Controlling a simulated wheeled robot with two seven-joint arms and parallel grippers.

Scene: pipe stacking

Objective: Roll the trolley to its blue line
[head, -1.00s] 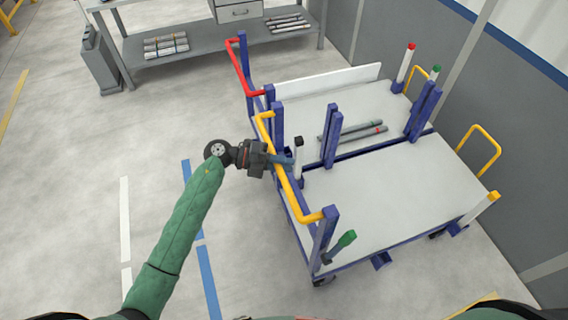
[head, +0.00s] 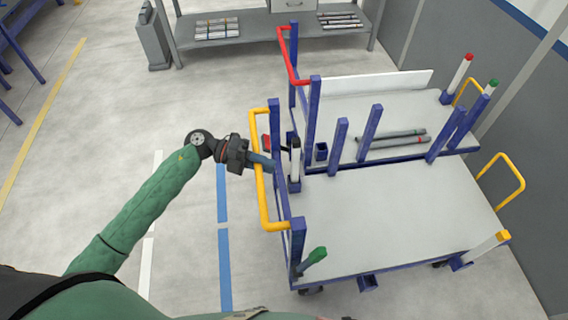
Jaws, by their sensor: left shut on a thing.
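The near trolley has a pale grey deck (head: 400,220), blue posts and a yellow push handle (head: 264,205) at its left end. My left gripper (head: 262,162) is at this handle, shut on it; the fingers are partly hidden behind the bar. The blue line (head: 224,265) runs along the floor left of the handle, with a short bare strip of floor between them in the picture. My right gripper is not in view.
A second trolley with a red handle (head: 289,62) stands close behind, carrying grey pipes (head: 390,139). A white line (head: 150,255) lies left of the blue one. A shelf bench (head: 250,28) stands at the back. Floor on the left is clear.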

